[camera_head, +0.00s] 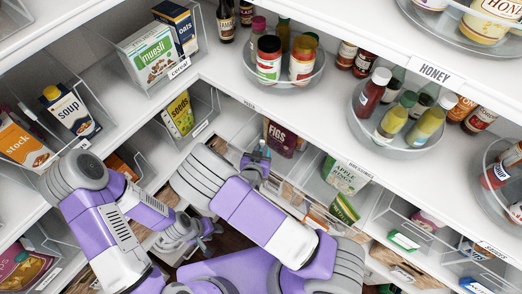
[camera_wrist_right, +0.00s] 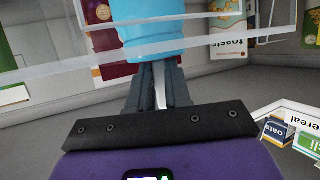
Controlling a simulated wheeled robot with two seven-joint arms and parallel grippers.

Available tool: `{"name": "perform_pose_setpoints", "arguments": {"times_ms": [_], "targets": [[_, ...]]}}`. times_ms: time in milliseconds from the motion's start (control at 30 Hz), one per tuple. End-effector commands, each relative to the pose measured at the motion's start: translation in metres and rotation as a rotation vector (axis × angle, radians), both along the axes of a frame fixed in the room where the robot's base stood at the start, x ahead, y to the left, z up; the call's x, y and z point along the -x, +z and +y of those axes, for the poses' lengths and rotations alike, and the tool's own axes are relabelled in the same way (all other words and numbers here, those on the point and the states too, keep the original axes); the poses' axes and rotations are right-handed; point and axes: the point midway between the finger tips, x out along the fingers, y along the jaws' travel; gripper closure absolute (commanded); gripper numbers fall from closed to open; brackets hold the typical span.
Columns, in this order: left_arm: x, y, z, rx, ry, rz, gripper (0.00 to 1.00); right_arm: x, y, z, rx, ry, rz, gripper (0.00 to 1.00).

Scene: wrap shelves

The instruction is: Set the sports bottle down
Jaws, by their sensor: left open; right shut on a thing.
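The light blue sports bottle (camera_wrist_right: 150,38) shows in the right wrist view at the top centre, its upper end cut off by the frame edge. My right gripper (camera_wrist_right: 158,88) is shut on its lower part. Clear bin edges cross in front of the bottle. I cannot tell whether the bottle touches a surface. In the head view my right gripper (camera_head: 257,161) is small, by the lower shelves near the figs bag, and I cannot make out the bottle there. My left gripper (camera_head: 190,236) is low, left of centre, open, with no object visible in it.
A maroon box (camera_wrist_right: 116,72) stands behind the bottle and a toasts box (camera_wrist_right: 228,32) to its right. In the head view, a figs bag (camera_head: 284,138), an apple rings bag (camera_head: 345,176) and a seeds box (camera_head: 179,115) stand in clear bins. Round turntables (camera_head: 283,80) hold jars above.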

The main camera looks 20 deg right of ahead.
Motion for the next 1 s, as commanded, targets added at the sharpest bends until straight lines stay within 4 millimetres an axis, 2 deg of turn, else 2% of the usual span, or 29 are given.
{"name": "perform_pose_setpoints", "arguments": {"times_ms": [433,467,600,1000], "targets": [[-0.0001,-0.0052,0.0,0.0,0.0,0.0,0.57,-0.0005,-0.0066,-0.0003,0.0,-0.001,-0.004,1.0],[0.0,-0.004,0.0,0.0,0.0,0.0,0.57,-0.0001,-0.006,-0.0002,0.0,0.0,-0.001,0.77],[-0.0001,-0.0033,0.0,0.0,0.0,0.0,0.57,0.0001,-0.0056,-0.0002,-0.001,0.0,0.0,0.56],[-0.0001,0.0001,0.0001,0.0,0.0,0.0,0.57,0.0045,0.0005,0.0035,-0.002,0.001,0.0,0.56]]}}
